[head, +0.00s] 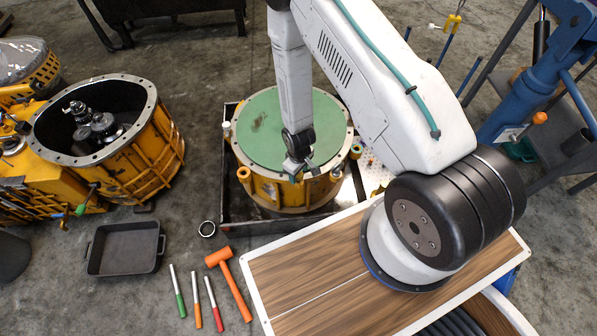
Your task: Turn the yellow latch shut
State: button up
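A yellow drum-shaped housing (268,190) with a round green top (262,128) stands in a dark square tray (226,205). My gripper (300,172) points down at the near rim of the housing. It is small and partly hidden by my wrist, so its finger opening and any contact are unclear.
An open yellow gear housing (157,152) stands at the left. A blue stand (515,105) is at the right.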

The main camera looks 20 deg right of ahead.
jog(key=shift+r, duration=3.9)
jog(key=s+m+g, duration=0.1)
jog(key=s+g, duration=0.1)
jog(key=s, duration=0.3)
jog(key=s+d+r+m+g, duration=0.1)
jog(key=s+r+m, duration=0.15)
jog(key=r, duration=1.35)
jog(key=s+d+r+m+g, duration=0.1)
jog(key=s+r, duration=0.2)
jog(key=r, duration=1.4)
jog(key=s+r+t, duration=0.2)
jog(key=s+r, duration=0.3)
jog(key=r, duration=0.4)
jog(key=s+d+r+m+t, duration=0.1)
jog(key=s+r+t, duration=0.2)
jog(key=s+r, duration=0.3)
notch_tip(320, 180, up, 4)
jog(key=shift+d+f, duration=0.15)
jog(key=shift+d, duration=0.05)
